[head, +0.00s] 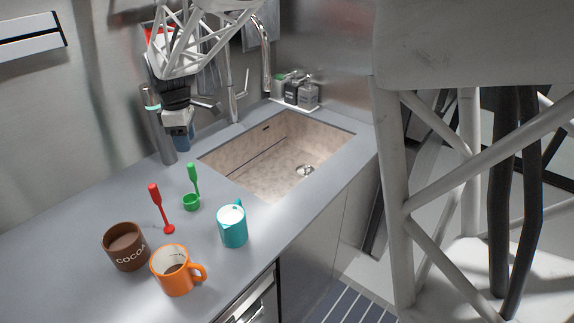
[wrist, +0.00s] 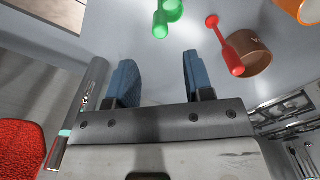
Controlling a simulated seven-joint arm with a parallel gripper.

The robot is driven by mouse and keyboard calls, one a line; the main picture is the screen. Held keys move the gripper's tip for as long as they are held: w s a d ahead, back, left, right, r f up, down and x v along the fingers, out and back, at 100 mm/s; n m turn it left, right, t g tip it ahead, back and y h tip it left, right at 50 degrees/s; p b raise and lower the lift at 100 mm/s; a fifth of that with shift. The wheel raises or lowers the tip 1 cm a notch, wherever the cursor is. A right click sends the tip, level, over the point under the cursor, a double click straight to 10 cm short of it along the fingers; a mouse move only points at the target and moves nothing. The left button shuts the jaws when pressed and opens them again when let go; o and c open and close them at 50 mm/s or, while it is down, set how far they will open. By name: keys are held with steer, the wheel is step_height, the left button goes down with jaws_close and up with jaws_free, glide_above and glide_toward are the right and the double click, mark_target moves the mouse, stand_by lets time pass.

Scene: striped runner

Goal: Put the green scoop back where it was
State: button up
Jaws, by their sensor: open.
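The green scoop (head: 191,202) is on the grey counter, left of the sink and behind the mugs. Its cup is toward the front and its handle points to the back wall; I cannot tell if the handle touches the counter. In the wrist view the scoop (wrist: 160,24) shows at the top edge, its cup partly cut off. My gripper (head: 184,144) is behind and above the scoop, near the back wall. Its two blue fingers (wrist: 157,72) are apart with nothing between them, and the scoop lies beyond their tips.
A red scoop (head: 157,207) lies left of the green one. A brown cocoa mug (head: 126,247), an orange mug (head: 174,272) and a teal jug (head: 233,228) stand in front. A grey cylinder (head: 160,135) stands beside my gripper. The sink (head: 270,160) is at right.

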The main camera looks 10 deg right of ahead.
steer(key=s+d+r+m, duration=0.2)
steer(key=s+d+m, duration=0.15)
steer(key=d, duration=0.45)
steer(key=s+d+r+m+t, duration=0.1)
steer(key=s+d+r+m, duration=0.1)
steer(key=s+d, duration=0.4)
steer(key=s+d+r+m, duration=0.2)
steer(key=s+d+m, duration=0.15)
steer(key=d, duration=0.55)
steer(key=s+d+f+m, duration=0.2)
steer(key=s+d+m, duration=0.2)
steer(key=s+d, duration=0.3)
steer(key=s+d+f+m+t, duration=0.1)
steer(key=s+d+m, duration=0.4)
steer(key=s, duration=0.8)
steer(key=shift+s+d+f+t, duration=0.2)
steer(key=shift+d+f+t, duration=0.1)
steer(key=shift+d+f, duration=0.7)
